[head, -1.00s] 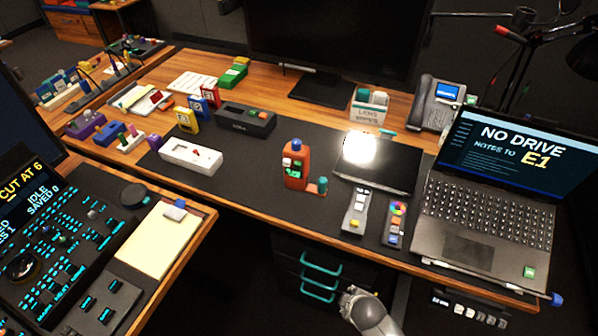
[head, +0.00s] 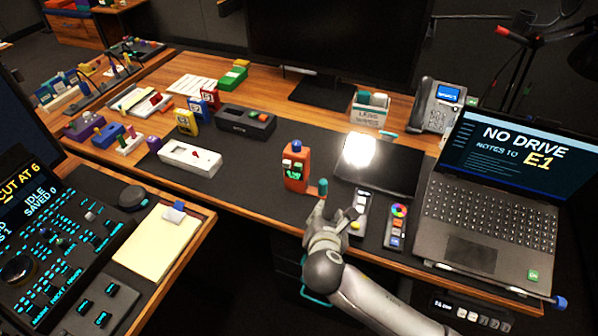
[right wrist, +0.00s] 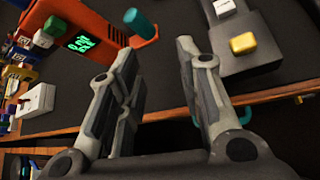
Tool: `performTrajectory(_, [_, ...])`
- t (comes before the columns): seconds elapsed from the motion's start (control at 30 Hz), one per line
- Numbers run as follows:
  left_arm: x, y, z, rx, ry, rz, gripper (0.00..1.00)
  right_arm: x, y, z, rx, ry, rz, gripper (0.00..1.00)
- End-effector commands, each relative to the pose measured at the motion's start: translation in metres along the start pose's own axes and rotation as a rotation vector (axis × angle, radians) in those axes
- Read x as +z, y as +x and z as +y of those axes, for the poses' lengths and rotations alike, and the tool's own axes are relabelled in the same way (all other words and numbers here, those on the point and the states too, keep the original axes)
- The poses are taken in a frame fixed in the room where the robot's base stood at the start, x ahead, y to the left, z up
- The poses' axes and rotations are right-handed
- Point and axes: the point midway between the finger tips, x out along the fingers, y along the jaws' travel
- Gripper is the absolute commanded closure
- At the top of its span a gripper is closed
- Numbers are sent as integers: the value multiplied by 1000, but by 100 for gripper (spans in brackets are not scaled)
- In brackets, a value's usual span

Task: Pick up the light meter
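No label reads "light meter" in these views. An orange handheld device (head: 294,180) with a green lit display and a blue top stands on the dark desk mat; it is the likeliest match. It also shows at the upper left of the right wrist view (right wrist: 100,17), with a teal knob at its side. My right gripper (head: 327,212) is at the desk's front edge, just in front and to the right of the orange device. In the right wrist view my gripper (right wrist: 158,65) is open, with nothing between its fingers. My left gripper is out of view.
A grey controller (head: 360,203) with a yellow button lies close right of my right gripper. Beyond are another controller (head: 397,226), a laptop (head: 480,215) and a dark tablet (head: 385,172) with a glare. A white device (head: 190,158) lies to the left. Bare mat (head: 245,178) separates it from the orange device.

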Motion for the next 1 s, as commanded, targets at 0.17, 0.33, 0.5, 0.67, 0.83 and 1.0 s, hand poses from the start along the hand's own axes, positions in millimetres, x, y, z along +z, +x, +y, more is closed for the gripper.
performTrajectory(0.17, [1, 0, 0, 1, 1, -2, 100, 20, 13, 24, 44, -336, -120, 67])
performTrajectory(0.33, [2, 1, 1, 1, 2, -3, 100, 26, 21, 30, 50, -449, -159, 67])
performTrajectory(0.5, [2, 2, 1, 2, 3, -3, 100, 28, 44, 32, 50, -450, -159, 67])
performTrajectory(0.67, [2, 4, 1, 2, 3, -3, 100, 31, 64, 34, 50, -448, -159, 67])
performTrajectory(0.83, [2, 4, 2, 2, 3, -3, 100, 32, 72, 34, 51, -446, -158, 67])
performTrajectory(1.0, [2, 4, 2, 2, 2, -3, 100, 33, 88, 33, 49, -445, -157, 67])
